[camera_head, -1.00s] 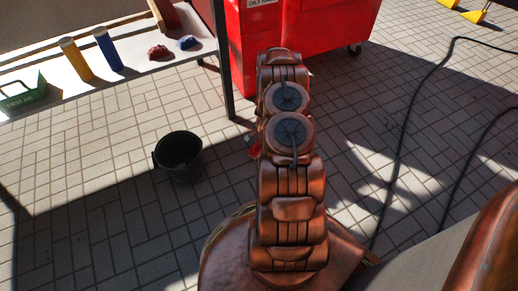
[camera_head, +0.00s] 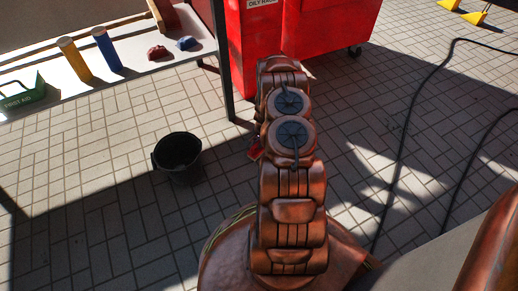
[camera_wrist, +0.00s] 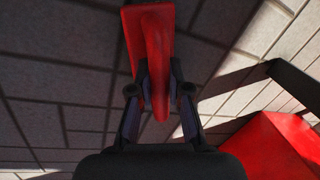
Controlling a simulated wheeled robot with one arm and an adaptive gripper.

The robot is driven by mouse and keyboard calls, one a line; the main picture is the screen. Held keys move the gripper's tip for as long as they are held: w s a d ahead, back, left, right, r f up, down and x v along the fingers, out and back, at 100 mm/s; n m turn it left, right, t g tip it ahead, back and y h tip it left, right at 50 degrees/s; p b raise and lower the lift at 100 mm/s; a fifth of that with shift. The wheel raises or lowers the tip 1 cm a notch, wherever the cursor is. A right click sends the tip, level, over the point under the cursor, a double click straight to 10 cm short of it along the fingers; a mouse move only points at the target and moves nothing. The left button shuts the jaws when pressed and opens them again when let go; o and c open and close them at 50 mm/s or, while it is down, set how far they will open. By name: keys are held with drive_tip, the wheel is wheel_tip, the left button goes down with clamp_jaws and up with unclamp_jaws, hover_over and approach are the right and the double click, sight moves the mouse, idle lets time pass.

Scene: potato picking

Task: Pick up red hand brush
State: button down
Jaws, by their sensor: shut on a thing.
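The red hand brush (camera_wrist: 146,28) is at the top middle of the wrist view, its handle pointing down between my fingers. My gripper (camera_wrist: 156,88) is shut on the handle, with one finger on each side. In the head view only a small red piece of the brush (camera_head: 255,149) shows at the left edge of my arm. My gripper is hidden behind the arm there. I cannot tell how high the brush is above the paving.
A black bucket (camera_head: 178,156) stands on the paving to the left. A red bin (camera_head: 325,45) is behind my arm. A table (camera_head: 130,75) at the upper left holds cylinders, caps and a first aid box. Black cables (camera_head: 407,130) lie on the right.

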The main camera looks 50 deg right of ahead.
sight(254, 146)
idle(0.3)
wheel_tip(254, 146, up, 4)
drive_tip(key=shift+w+r+p, duration=0.1)
drive_tip(key=shift+p, duration=1.1)
drive_tip(key=a, duration=0.1)
drive_tip(key=s+a, duration=0.1)
drive_tip(key=a, duration=0.1)
drive_tip(key=s+a, duration=0.3)
drive_tip(key=a, duration=0.9)
drive_tip(key=shift+s+a+r+p, duration=0.15)
drive_tip(key=shift+s+r+p, duration=0.25)
drive_tip(key=shift+r, duration=0.05)
drive_tip(key=c, duration=1.7)
unclamp_jaws()
drive_tip(key=shift+c, duration=0.2)
clamp_jaws()
drive_tip(key=shift+w, duration=0.1)
